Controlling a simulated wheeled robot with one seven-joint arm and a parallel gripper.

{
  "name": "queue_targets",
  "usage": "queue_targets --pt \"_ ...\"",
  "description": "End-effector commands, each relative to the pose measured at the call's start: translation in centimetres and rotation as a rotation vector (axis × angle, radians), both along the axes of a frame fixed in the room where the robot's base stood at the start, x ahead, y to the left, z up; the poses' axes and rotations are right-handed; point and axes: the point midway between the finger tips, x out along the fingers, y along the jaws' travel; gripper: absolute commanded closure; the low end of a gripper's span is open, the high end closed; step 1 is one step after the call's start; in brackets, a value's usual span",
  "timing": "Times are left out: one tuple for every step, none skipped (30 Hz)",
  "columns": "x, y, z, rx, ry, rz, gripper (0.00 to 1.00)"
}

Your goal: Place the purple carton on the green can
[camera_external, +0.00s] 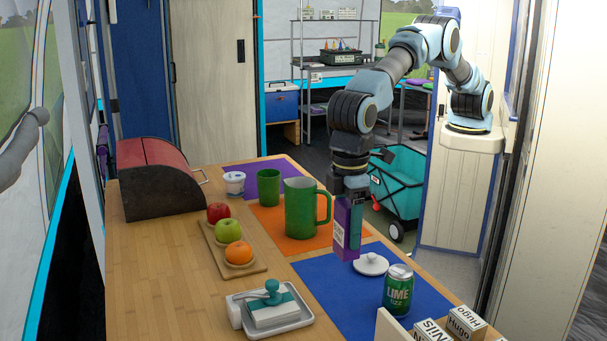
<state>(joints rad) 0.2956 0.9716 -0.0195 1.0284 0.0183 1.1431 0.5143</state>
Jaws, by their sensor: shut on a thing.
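The purple carton (345,236) is a tall, narrow box with a pale printed side, upright under my gripper. My gripper (350,200) points straight down and is shut on the upper part of the carton. The carton's lower end is near the edge between the orange and blue mats; I cannot tell whether it touches the table. The green can (398,292), labelled LIME, stands upright on the blue mat, to the right of and nearer the camera than the carton. The can's top is bare.
A white lid (371,264) lies between carton and can. A green pitcher (301,210) stands left of the carton, a green cup (268,188) behind it. A fruit board (222,258) and a white tray (270,322) are further left. Labelled boxes (462,322) stand front right.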

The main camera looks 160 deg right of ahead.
Motion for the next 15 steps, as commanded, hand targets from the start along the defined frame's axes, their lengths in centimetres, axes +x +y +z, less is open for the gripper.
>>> queue_targets --pt "0.4 1.4 1.7 0.000 -0.006 0.011 1.00" --pt "0.6 2.3 2.5 0.000 -0.006 0.014 1.00" --pt "0.7 3.5 3.5 0.001 -0.006 0.019 1.00" --pt "0.8 4.3 4.3 0.001 -0.005 0.023 1.00" --pt "1.0 5.2 5.1 0.000 -0.006 0.025 1.00" --pt "1.0 6.3 5.9 0.001 -0.005 0.029 1.00" --pt "1.1 7.1 6.6 0.000 -0.004 0.031 1.00" --pt "1.1 7.8 7.2 0.001 -0.005 0.034 1.00" --pt "1.2 8.7 7.9 0.001 -0.005 0.037 1.00" --pt "1.2 9.3 8.4 0.001 -0.004 0.038 1.00" --pt "1.2 9.8 8.8 0.000 -0.003 0.040 1.00" --pt "1.1 10.3 9.2 0.000 -0.003 0.042 1.00" --pt "1.1 10.6 9.4 -0.001 -0.003 0.042 1.00" --pt "1.1 10.8 9.4 -0.001 -0.001 0.043 1.00" --pt "1.1 11.0 9.2 -0.001 0.000 0.043 1.00"
